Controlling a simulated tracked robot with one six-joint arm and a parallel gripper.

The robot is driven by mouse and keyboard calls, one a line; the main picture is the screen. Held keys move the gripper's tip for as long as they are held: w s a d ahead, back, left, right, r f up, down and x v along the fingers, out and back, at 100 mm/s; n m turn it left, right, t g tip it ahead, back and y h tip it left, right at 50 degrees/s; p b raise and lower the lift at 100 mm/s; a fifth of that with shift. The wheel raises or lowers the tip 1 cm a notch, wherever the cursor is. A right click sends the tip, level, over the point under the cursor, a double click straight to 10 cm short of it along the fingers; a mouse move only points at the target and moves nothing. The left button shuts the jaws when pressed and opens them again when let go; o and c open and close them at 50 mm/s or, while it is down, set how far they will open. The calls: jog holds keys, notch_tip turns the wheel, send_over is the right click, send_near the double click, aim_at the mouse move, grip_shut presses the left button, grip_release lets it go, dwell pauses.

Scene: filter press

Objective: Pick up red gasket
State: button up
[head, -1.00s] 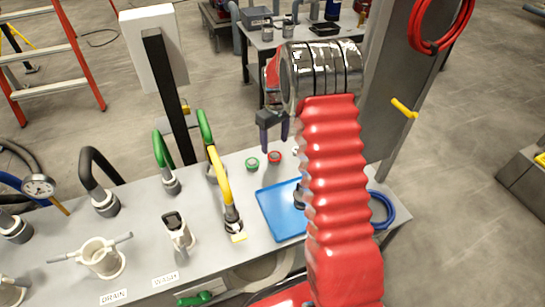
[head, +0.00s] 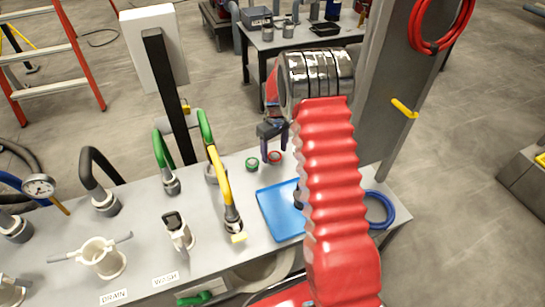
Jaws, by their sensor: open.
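The red gasket (head: 275,157), a small red ring, lies on the grey bench top near its back edge, just right of a green ring. My gripper (head: 273,157) is open, with its dark fingers pointing down at the red gasket. The fingertips overlap the gasket in this view, one on its left and one at its upper right. I cannot tell whether they touch it or how high above the bench they are. Nothing shows between the fingers except the gasket behind or below them.
The green ring (head: 252,164) lies close to the left. A blue tray (head: 279,225) is in front, partly hidden by my red arm. A yellow-handled hose fitting (head: 224,185) stands to the left. A grey pillar (head: 385,100) rises at the right, with a blue coil (head: 389,211) near its foot.

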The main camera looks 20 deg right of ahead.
jog(key=shift+f, duration=0.25)
dwell(0.9)
jog(key=shift+c, duration=0.5)
jog(key=c, duration=0.7)
